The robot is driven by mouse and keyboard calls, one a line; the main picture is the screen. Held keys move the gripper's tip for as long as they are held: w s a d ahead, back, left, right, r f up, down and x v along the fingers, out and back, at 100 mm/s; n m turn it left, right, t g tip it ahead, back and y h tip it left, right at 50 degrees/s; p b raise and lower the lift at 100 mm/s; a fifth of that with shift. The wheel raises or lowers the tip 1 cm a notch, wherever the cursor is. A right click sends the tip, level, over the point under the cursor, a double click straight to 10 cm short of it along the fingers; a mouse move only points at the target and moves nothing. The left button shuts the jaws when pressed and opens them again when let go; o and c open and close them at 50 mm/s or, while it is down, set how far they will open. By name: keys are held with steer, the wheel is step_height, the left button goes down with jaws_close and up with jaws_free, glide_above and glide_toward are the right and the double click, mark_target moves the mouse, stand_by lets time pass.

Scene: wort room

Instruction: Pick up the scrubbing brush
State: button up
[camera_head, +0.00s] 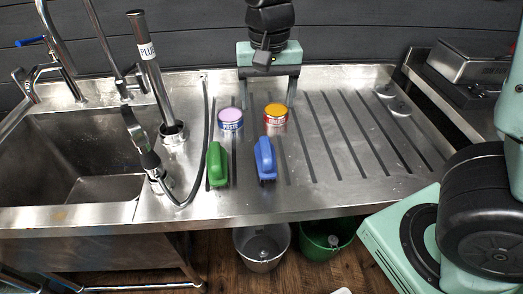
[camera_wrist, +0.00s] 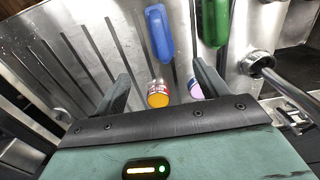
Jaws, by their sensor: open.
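Two brush-like items with thick handles lie side by side on the steel drainboard: a blue one (camera_head: 265,158) and a green one (camera_head: 217,164). Their undersides are hidden, so I cannot tell which is the scrubbing brush.
A tin with a lilac top (camera_head: 231,119) and a tin with an orange top (camera_head: 275,115) stand between my gripper and the brushes. The sink (camera_head: 70,150), a hose (camera_head: 204,130) and an upright steel pipe (camera_head: 155,80) are at left. The ribbed drainboard (camera_head: 335,170) at right is mostly clear.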

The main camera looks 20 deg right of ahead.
mark_target(266, 145)
step_height(266, 145, down, 10)
steer(key=shift+s+f, duration=0.1)
steer(key=shift+s, duration=0.05)
steer(key=shift+a+f, duration=0.15)
steer(key=shift+f, duration=3.05)
steer(key=c, duration=1.2)
step_height(266, 145, up, 10)
steer(key=shift+r, duration=0.1)
steer(key=o, duration=0.6)
steer(key=shift+c, duration=0.2)
steer(key=c, duration=0.3)
